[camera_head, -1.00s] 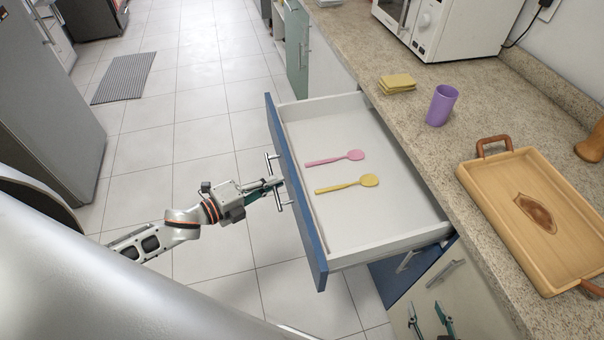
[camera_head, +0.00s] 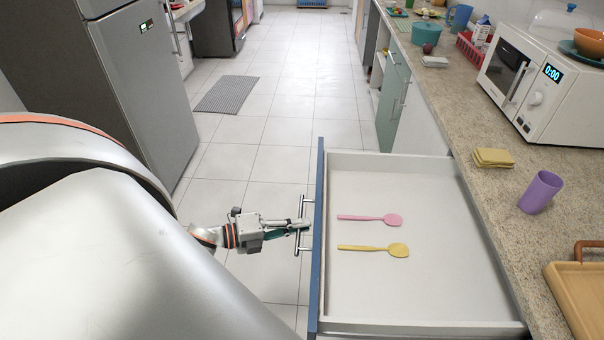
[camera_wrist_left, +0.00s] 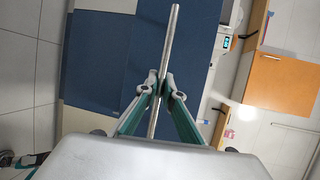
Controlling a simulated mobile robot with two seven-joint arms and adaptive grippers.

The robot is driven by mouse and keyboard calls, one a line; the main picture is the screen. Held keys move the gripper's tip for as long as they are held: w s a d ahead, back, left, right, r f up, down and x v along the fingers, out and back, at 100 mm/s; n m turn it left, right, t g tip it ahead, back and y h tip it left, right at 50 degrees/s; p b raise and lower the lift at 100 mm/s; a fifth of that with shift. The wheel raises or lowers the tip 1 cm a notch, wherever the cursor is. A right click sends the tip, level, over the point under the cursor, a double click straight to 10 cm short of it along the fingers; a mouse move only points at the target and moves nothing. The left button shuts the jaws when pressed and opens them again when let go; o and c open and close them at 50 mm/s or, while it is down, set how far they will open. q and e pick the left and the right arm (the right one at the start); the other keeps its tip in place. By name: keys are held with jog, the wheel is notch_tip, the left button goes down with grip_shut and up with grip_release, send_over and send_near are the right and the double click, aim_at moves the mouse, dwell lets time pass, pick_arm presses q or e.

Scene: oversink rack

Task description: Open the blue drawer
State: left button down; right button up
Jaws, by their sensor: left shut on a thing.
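The blue drawer (camera_head: 319,215) is pulled well out from the counter, with its white inside showing. A pink spoon (camera_head: 372,218) and a yellow spoon (camera_head: 375,249) lie in it. Its metal bar handle (camera_head: 303,225) is on the blue front. My left gripper (camera_head: 300,226) is at the handle, its fingers shut on the bar. In the left wrist view the bar handle (camera_wrist_left: 172,40) runs between the fingertips of my left gripper (camera_wrist_left: 162,90), in front of the blue panel (camera_wrist_left: 115,60).
The counter (camera_head: 450,110) right of the drawer holds a yellow sponge stack (camera_head: 493,157), a purple cup (camera_head: 541,191), a wooden tray (camera_head: 575,300) and a white microwave (camera_head: 545,90). A grey fridge (camera_head: 150,90) stands left. The tiled floor between is mostly clear.

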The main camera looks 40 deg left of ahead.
pick_arm(q)
jog(key=c, duration=2.4)
grip_release()
jog(key=shift+c, duration=0.2)
jog(key=v, duration=1.2)
jog(key=shift+a, duration=0.15)
